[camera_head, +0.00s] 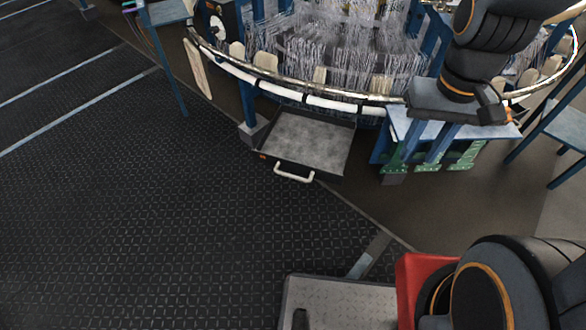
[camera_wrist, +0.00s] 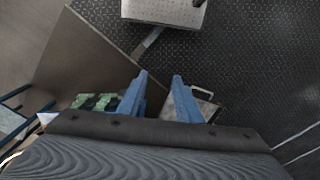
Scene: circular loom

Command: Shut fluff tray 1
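The fluff tray (camera_head: 308,140) is a shallow grey tray with dark walls, pulled out from under the circular loom's ring in the head view. Its white bar handle (camera_head: 294,174) is on the front face, towards the floor walkway. No number is readable on it. In the wrist view the tray (camera_wrist: 203,107) and its handle (camera_wrist: 202,91) show just right of the right finger, partly hidden by it. My gripper (camera_wrist: 160,77) has two blue fingers spread apart with nothing between them. In the head view it hangs to the right of the tray, apart from the handle.
The loom's ring (camera_head: 330,104) curves over the tray's back. A blue post (camera_head: 247,110) stands left of the tray, and green parts (camera_head: 460,158) stand to the right. The dark patterned floor (camera_head: 180,220) in front of the tray is clear.

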